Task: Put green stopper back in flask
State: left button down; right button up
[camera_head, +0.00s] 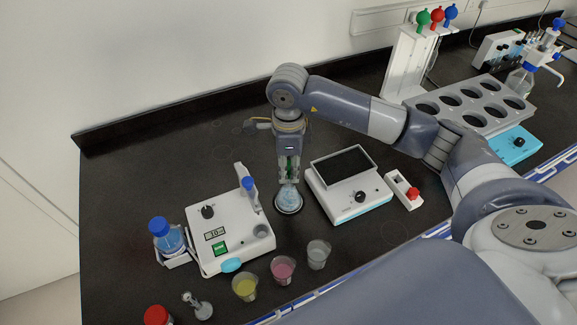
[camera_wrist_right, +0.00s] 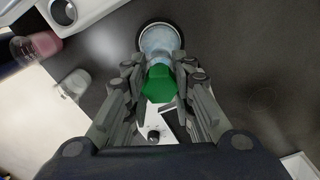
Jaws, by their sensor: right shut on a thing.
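My right gripper (camera_head: 288,178) points straight down over a round flask (camera_head: 288,197) with pale blue contents, which stands on a dark round base on the bench. In the right wrist view, the gripper (camera_wrist_right: 163,85) is shut on the green stopper (camera_wrist_right: 161,82), which sits between the fingertips. The flask (camera_wrist_right: 160,42) lies just beyond the stopper, in line with it. I cannot tell whether the stopper is inside the flask neck or just above it; the fingers hide the joint. My left gripper is not in view.
A white device (camera_head: 232,240) with a display stands left of the flask, a white balance (camera_head: 347,187) right. Plastic cups with yellow (camera_head: 245,288), pink (camera_head: 283,270) and clear (camera_head: 318,255) contents stand in front. A rack with round holes (camera_head: 470,104) is at the right.

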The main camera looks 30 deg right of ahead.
jog(key=shift+f+b, duration=0.35)
jog(key=shift+f, duration=0.05)
jog(key=o, duration=0.8)
jog(key=shift+c, duration=0.2)
notch_tip(320, 180, up, 12)
dwell(0.3)
